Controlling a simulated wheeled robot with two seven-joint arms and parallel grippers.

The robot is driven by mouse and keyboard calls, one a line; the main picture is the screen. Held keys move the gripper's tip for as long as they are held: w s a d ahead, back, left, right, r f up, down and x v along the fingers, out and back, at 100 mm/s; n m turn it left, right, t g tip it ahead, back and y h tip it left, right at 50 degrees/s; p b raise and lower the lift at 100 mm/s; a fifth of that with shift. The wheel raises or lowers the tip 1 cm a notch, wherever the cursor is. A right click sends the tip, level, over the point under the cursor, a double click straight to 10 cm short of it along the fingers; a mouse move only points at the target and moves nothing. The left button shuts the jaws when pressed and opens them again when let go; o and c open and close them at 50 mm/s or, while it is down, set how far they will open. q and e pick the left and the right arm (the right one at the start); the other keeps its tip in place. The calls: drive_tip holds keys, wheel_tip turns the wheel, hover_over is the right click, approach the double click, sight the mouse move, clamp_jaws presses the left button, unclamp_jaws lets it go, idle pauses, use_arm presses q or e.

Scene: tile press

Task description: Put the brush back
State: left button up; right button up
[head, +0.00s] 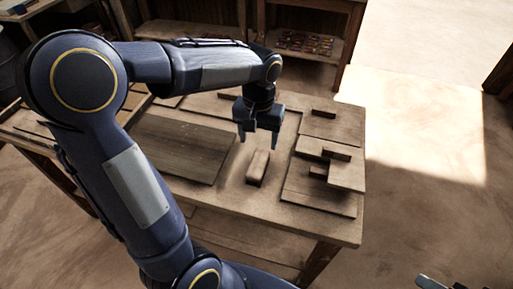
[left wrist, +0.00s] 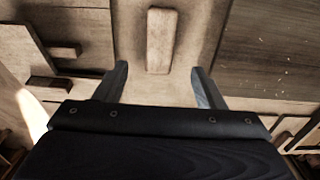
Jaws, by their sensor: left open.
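A pale wooden block, which looks like the brush (head: 258,167), lies on the wooden table (head: 225,195) between flat boards. It also shows in the left wrist view (left wrist: 161,40), top centre, lengthwise between the finger lines. A small grey and dark part at the bottom right edge, likely my right gripper (head: 437,283), is mostly cut off.
A large flat board (head: 175,148) lies left of the brush. Thin boards (head: 318,198) with small dark blocks (head: 336,154) lie to its right. A shelf (head: 305,45) with small coloured pieces stands behind. Bare table surrounds the brush; open floor lies right.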

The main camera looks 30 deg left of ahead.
use_arm(q)
drive_tip(key=s+d+r+t+h, duration=0.1)
drive_tip(key=s+d+t+h, duration=0.1)
drive_tip(key=s, duration=0.6)
drive_tip(key=s+d+r+m+t+h, duration=0.1)
drive_tip(key=s+d+t, duration=0.1)
drive_tip(key=s, duration=0.7)
drive_tip(key=shift+t+h, duration=0.4)
drive_tip(key=shift+t, duration=0.4)
